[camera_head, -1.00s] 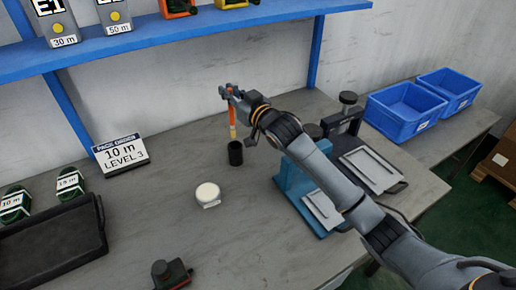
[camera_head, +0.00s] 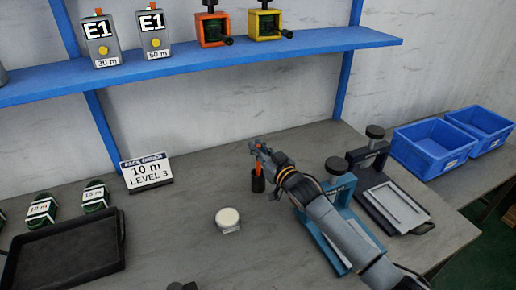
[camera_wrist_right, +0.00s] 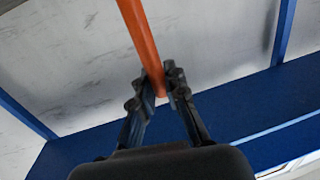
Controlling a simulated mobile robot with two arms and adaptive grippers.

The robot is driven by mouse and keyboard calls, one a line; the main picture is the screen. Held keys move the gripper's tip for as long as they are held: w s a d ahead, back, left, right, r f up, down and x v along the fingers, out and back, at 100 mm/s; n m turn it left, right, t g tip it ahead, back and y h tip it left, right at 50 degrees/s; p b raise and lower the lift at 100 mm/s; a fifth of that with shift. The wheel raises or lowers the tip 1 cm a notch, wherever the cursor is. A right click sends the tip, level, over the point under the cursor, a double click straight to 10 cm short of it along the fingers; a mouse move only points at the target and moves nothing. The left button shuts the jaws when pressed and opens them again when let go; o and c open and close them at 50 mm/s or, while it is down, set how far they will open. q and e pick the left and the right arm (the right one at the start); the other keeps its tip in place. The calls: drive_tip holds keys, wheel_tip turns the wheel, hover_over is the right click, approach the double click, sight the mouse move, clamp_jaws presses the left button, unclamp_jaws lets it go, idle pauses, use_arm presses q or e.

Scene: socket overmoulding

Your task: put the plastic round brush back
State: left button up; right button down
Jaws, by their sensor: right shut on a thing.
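The brush has an orange handle (camera_head: 258,167) and stands about upright. My right gripper (camera_head: 260,148) is shut on the upper part of the handle, above the cup. In the right wrist view, the handle (camera_wrist_right: 140,36) runs between the two dark fingers (camera_wrist_right: 162,88). I cannot tell whether the brush touches the cup's bottom. My left gripper is not in view.
A white round tub (camera_head: 228,217) stands left of the cup. A blue press (camera_head: 340,190) and a dark press (camera_head: 374,150) stand to the right. A black tray (camera_head: 65,262) lies front left, a "10 m LEVEL 3" sign (camera_head: 146,173) behind. A blue shelf (camera_head: 200,63) spans the back.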

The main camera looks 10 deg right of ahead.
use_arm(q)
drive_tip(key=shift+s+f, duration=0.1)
use_arm(e)
drive_tip(key=shift+f, duration=0.1)
drive_tip(key=c, duration=1.8)
unclamp_jaws()
drive_tip(key=shift+f, duration=0.1)
drive_tip(key=o, duration=0.4)
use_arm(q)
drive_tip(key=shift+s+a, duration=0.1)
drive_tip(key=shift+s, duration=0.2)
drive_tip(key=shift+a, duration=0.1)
use_arm(e)
drive_tip(key=shift+s+r, duration=0.1)
drive_tip(key=shift+r, duration=0.1)
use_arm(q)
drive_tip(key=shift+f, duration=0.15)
use_arm(e)
drive_tip(key=v, duration=1.2)
drive_tip(key=shift+r, duration=0.1)
